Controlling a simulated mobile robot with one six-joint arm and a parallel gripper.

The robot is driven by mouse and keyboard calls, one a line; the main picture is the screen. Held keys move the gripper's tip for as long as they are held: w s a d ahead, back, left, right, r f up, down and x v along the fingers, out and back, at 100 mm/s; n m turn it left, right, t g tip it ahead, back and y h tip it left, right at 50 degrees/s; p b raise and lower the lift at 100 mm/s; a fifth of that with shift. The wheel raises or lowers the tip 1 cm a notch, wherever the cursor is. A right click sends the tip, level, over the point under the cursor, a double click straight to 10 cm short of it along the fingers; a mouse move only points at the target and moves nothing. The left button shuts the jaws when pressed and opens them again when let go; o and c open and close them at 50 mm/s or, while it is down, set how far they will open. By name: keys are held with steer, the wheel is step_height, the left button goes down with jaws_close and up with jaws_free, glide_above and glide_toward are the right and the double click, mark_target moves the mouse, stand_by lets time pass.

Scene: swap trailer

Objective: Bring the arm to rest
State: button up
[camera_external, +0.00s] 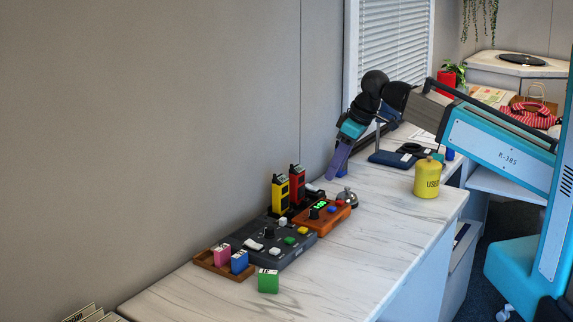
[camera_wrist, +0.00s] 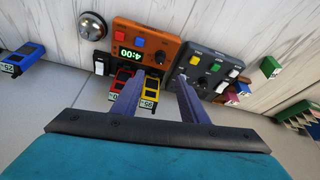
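My gripper (camera_external: 337,165) hangs from my teal and black arm near the wall, above the far part of the marble-look counter (camera_external: 375,225), tilted downward. In the wrist view its two purple fingers (camera_wrist: 160,80) are spread apart with nothing held between them. A yellow radio (camera_external: 280,193) and a red radio (camera_external: 297,184) stand upright by the wall, nearer the outside camera than my gripper. In the wrist view the yellow radio (camera_wrist: 149,95) shows in the gap between the fingers, farther away, and the red radio (camera_wrist: 121,82) is partly covered by the left finger.
An orange timer box (camera_external: 325,215), a dark button panel (camera_external: 282,240), a bell (camera_external: 347,197) and a wooden tray (camera_external: 220,265) with blocks line the counter. A green block (camera_external: 268,281) and a yellow canister (camera_external: 427,178) stand apart. The counter's front middle is clear.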

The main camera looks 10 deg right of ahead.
steer(key=w+d+f+m+h+p, duration=0.1)
steer(key=w+d+f+p, duration=0.15)
steer(key=d, duration=0.75)
steer(key=w+d+f+m+h+p, duration=0.1)
steer(key=w+d, duration=0.3)
steer(key=d, duration=0.6)
steer(key=w+d+f+m+p, duration=0.1)
steer(key=w+d, duration=0.2)
steer(key=d, duration=0.7)
steer(key=w+d+f+h+b, duration=0.1)
steer(key=d+f+h, duration=0.1)
steer(key=d+f, duration=0.7)
steer(key=w+d+f+h+b, duration=0.1)
steer(key=d+f, duration=0.3)
steer(key=d, duration=0.9)
steer(key=s+a+f+m+g+b, duration=0.1)
steer(key=s+f+m+g, duration=0.1)
steer(key=s+f, duration=0.65)
steer(key=s+a+f+m+g, duration=0.2)
steer(key=s+f, duration=0.4)
steer(key=f, duration=0.5)
steer(key=s+a+f+m+g, duration=0.1)
steer(key=s+f+m+g, duration=0.1)
steer(key=s+f, duration=0.5)
steer(key=s+a+f+m+g+y+b, duration=0.1)
steer(key=s+f, duration=0.6)
steer(key=s, duration=0.7)
steer(key=shift+a+f+m+g, duration=0.15)
steer(key=shift+m+g, duration=0.35)
steer(key=shift+g, duration=0.1)
